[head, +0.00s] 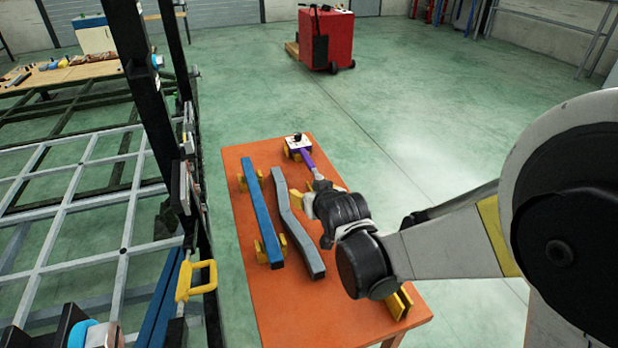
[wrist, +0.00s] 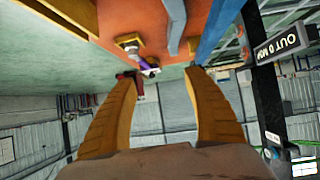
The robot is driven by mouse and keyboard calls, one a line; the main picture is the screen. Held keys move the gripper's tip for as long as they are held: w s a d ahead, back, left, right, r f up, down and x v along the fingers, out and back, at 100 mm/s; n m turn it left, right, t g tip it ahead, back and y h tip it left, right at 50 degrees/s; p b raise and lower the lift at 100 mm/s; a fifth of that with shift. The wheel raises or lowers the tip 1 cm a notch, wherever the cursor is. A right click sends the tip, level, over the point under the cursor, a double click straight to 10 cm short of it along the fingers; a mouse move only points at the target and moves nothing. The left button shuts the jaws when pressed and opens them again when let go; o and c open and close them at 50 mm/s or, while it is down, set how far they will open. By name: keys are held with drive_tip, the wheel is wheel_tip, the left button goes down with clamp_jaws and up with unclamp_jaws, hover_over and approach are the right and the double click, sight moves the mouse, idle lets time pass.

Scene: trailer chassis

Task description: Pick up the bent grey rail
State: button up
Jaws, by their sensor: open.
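The bent grey rail (head: 292,222) lies lengthwise on the orange table (head: 345,318), with a kink near its middle. In the wrist view part of the grey rail (wrist: 174,40) shows above and beyond the fingertips. My gripper (head: 297,200) is just right of the rail in the head view, partly hidden by my wrist. The wrist view shows its two yellow fingers (wrist: 161,76) spread apart with nothing between them. I cannot tell its exact height above the table.
A straight blue rail (head: 260,212) lies left of the grey one, on yellow supports. A white box with a purple handle (head: 305,155) stands at the table's far end. A black frame post (head: 150,110) rises left. A red cart (head: 328,38) stands on open floor behind.

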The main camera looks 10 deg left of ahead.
drive_tip(key=a+f+y, duration=0.1)
drive_tip(key=a+f, duration=0.2)
drive_tip(key=a, duration=0.3)
drive_tip(key=b, duration=0.4)
approach(286, 213)
drive_tip(key=w+f, duration=0.1)
drive_tip(key=w+a+f, duration=0.1)
drive_tip(key=shift+w+a+f+n, duration=0.2)
drive_tip(key=shift+w+a+n, duration=0.05)
drive_tip(key=shift+w+n, duration=0.05)
drive_tip(key=shift+w+a+f, duration=0.2)
drive_tip(key=shift+w+a, duration=0.1)
drive_tip(key=shift+w, duration=0.25)
drive_tip(key=b+x, duration=0.2)
drive_tip(key=x, duration=0.4)
drive_tip(key=shift+r, duration=0.2)
clamp_jaws()
